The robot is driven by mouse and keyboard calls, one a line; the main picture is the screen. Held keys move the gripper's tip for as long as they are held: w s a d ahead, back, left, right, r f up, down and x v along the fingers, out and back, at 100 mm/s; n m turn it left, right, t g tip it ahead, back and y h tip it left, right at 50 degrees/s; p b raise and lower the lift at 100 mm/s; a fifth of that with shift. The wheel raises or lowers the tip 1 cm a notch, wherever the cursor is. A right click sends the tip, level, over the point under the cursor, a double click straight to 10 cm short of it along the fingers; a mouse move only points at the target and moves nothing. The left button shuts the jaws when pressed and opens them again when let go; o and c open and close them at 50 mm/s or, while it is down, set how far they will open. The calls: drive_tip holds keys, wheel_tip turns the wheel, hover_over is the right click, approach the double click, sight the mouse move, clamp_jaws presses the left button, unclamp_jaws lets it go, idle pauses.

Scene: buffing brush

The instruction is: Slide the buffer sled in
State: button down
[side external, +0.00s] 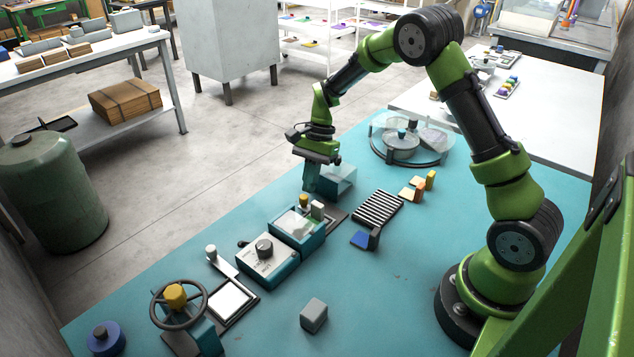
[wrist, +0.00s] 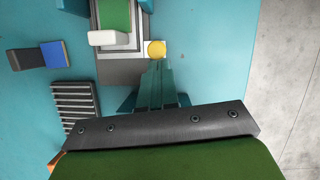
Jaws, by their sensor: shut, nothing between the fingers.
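The buffer unit is a teal-sided frame (side external: 312,243) with a pale pad inside. A pale upright block (side external: 317,209), which looks like the buffer sled's handle, stands at its far end beside a yellow knob (side external: 303,201). In the wrist view the pale block (wrist: 108,38) adjoins a green strip (wrist: 115,14), and the yellow knob (wrist: 156,49) is to its right. Which part is the whole sled I cannot tell. My gripper (side external: 309,190) is shut and empty, just beyond the yellow knob. Its fingertips (wrist: 158,66) point toward the knob, apart from the pale block.
A control box with a dial (side external: 264,250) adjoins the unit on the near side. A ribbed rack (side external: 376,209) is to the right. A teal box with a clear top (side external: 340,178) is close behind my gripper. A loose grey block (side external: 314,315) lies nearer, with open teal tabletop around it.

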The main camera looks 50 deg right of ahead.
sight(300, 207)
drive_tip(key=a, duration=0.4)
drive_tip(key=v, duration=0.9)
drive_tip(key=s+a+r+n+t, duration=0.2)
drive_tip(key=s+r+n, duration=0.2)
drive_tip(key=s, duration=0.3)
drive_tip(key=s+a+r+n+t+h, duration=0.1)
drive_tip(key=s+a+r+n+t, duration=0.1)
drive_tip(key=s, duration=0.5)
drive_tip(key=s+a+r+n+t+h, duration=0.1)
drive_tip(key=s+a+r+n+t, duration=0.1)
drive_tip(key=s+r+n, duration=0.4)
drive_tip(key=shift+s+a+r+t, duration=0.15)
drive_tip(key=shift+s+t, duration=0.3)
drive_tip(key=shift+t, duration=0.45)
